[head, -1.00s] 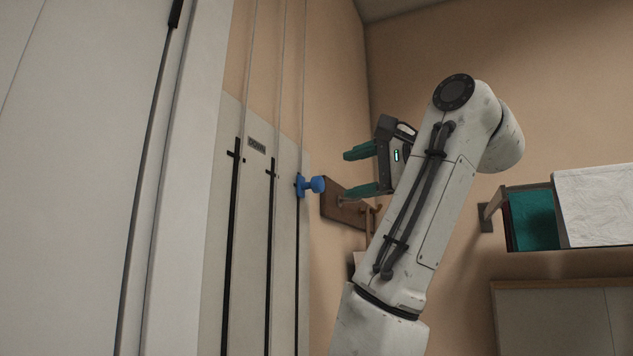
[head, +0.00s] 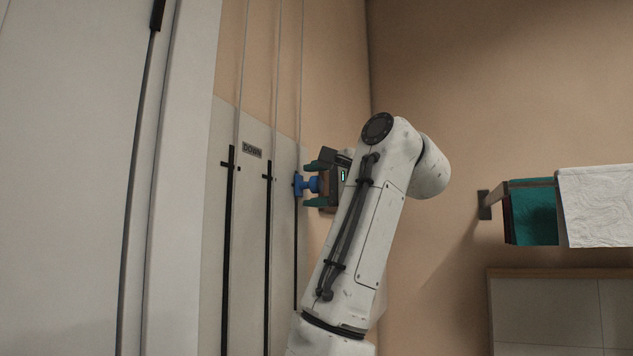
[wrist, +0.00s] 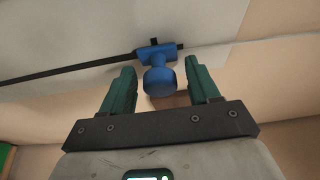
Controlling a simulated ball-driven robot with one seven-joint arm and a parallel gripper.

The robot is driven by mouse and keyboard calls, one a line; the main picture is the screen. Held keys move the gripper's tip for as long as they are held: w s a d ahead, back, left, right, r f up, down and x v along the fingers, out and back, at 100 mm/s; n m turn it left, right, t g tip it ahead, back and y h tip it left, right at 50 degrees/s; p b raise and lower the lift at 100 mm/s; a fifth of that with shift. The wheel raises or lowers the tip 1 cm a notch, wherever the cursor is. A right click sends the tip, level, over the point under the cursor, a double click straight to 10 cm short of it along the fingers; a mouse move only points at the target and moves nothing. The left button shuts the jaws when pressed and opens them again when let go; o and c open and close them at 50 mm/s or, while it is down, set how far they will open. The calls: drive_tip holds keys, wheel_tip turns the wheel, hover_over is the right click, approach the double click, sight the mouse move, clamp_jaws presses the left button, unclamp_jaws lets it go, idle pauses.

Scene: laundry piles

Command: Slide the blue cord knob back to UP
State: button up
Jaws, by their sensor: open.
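The blue cord knob (head: 302,184) has a round head on a short stem and sits near the top of the rightmost black slot (head: 296,250) of a pale wall panel. My gripper (head: 314,184) is open, with one green finger above the knob and one below it in the head view. In the wrist view the knob's round head (wrist: 159,80) shows between the two finger tips of my gripper (wrist: 159,72), with a visible gap on each side. The slot (wrist: 70,72) runs off to the left of the knob there.
The pale panel (head: 250,215) has two more dark slots with cross marks and a label (head: 251,151) reading DOWN near its top. Thin cords run up the wall above. A rack with teal (head: 533,215) and white cloth (head: 598,207) hangs at the right, above a cabinet (head: 560,310).

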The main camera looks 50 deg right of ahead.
drive_tip(key=shift+c, duration=0.4)
clamp_jaws()
